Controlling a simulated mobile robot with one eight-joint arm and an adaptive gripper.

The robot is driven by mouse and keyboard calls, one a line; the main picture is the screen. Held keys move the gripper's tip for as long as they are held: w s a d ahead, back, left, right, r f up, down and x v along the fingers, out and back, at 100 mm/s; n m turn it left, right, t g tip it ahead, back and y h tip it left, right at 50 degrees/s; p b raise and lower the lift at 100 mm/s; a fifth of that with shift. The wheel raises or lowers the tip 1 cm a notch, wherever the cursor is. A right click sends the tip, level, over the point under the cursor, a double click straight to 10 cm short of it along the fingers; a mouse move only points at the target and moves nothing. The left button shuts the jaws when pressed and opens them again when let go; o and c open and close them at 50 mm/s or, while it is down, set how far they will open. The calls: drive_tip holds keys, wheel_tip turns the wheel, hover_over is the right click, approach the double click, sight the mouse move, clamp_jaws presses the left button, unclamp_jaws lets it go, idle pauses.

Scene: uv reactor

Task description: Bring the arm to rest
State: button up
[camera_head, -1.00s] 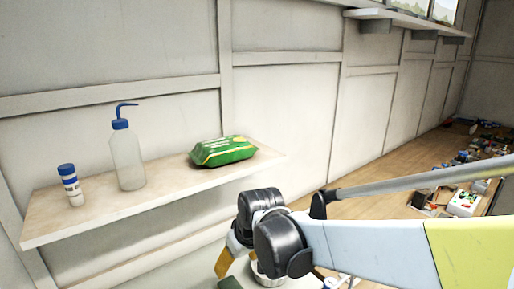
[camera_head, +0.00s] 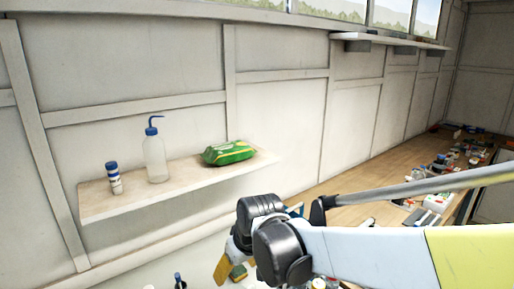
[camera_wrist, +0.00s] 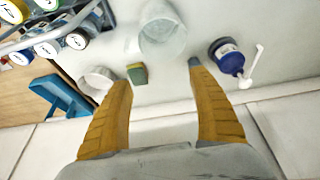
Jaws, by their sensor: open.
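My gripper (camera_wrist: 158,75) is open and empty; its two orange fingers are spread in the wrist view, over a white surface (camera_wrist: 175,90). In the head view one orange finger (camera_head: 222,270) shows below my black wrist joints at the lower middle; the rest of the gripper is mostly hidden. A green and yellow sponge (camera_wrist: 138,74) appears between the fingers in the wrist view, not gripped. A white round dish (camera_wrist: 97,79) is partly behind the left finger.
A wall shelf (camera_head: 130,207) holds a capped jar (camera_head: 114,178), a wash bottle (camera_head: 155,160) and a green packet (camera_head: 229,152). The wrist view shows a translucent beaker (camera_wrist: 162,35), a blue-capped bottle (camera_wrist: 228,57), a vial rack (camera_wrist: 28,38) and a blue tray (camera_wrist: 62,94).

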drive_tip(key=s+d+f+m+t+h+b, duration=0.1)
drive_tip(key=s+d+m+b, duration=0.1)
drive_tip(key=s+d, duration=0.3)
drive_tip(key=s+d+f+m+t+b, duration=0.1)
drive_tip(key=s+d+b, duration=0.3)
drive_tip(key=d, duration=0.7)
drive_tip(key=s+d+f+m+t+h+b, duration=0.1)
drive_tip(key=s+d+f+m+b, duration=0.1)
drive_tip(key=s+d, duration=0.4)
drive_tip(key=shift+d+f+m+h+b, duration=0.3)
drive_tip(key=shift+d+m+b, duration=0.55)
drive_tip(key=shift+m, duration=0.25)
